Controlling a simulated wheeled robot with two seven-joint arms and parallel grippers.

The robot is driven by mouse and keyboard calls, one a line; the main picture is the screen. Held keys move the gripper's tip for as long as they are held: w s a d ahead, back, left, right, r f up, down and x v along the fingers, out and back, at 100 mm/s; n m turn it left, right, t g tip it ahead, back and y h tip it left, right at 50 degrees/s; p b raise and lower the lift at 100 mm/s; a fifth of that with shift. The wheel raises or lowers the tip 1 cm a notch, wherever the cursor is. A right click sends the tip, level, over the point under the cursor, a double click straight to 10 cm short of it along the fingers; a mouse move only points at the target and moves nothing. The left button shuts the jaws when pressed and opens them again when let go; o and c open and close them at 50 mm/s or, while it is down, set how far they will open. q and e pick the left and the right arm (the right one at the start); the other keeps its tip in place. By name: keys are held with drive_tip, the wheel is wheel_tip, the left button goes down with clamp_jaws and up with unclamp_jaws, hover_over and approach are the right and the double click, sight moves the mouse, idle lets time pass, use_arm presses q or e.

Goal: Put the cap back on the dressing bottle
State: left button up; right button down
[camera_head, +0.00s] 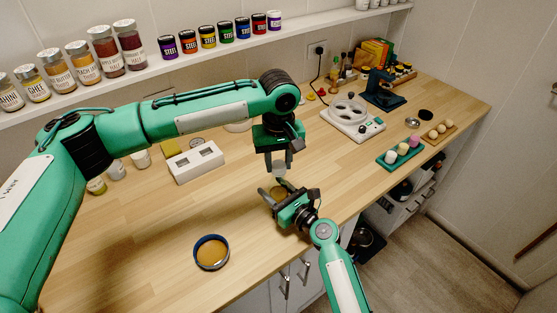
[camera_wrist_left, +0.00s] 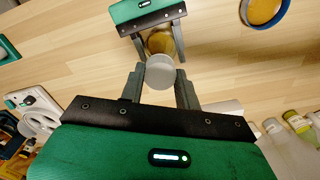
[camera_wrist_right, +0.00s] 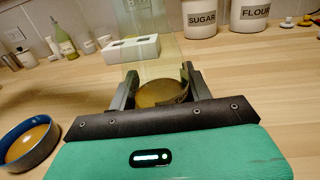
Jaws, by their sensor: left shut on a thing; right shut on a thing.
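The dressing bottle is clear, with amber dressing low inside. My right gripper (camera_head: 278,190) is shut around its lower part; the bottle (camera_wrist_right: 163,93) shows between the fingers in the right wrist view, with a faint clear shape rising above. The amber also shows in the left wrist view (camera_wrist_left: 160,42). My left gripper (camera_head: 280,165) points down above the right one. It is shut on the cap (camera_wrist_left: 160,72), a pale round piece between its fingertips, over the bottle. I cannot tell whether cap and bottle mouth touch.
A blue-rimmed bowl (camera_head: 198,254) of amber liquid stands at the front left. A white block with openings (camera_head: 196,162) lies behind. A white appliance (camera_head: 352,122) and a green tray (camera_head: 401,153) stand to the right. The counter around the grippers is clear.

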use_arm(q)
drive_tip(key=m, duration=2.1)
drive_tip(key=o, duration=1.2)
drive_tip(key=shift+c, duration=0.2)
wheel_tip(320, 180, up, 12)
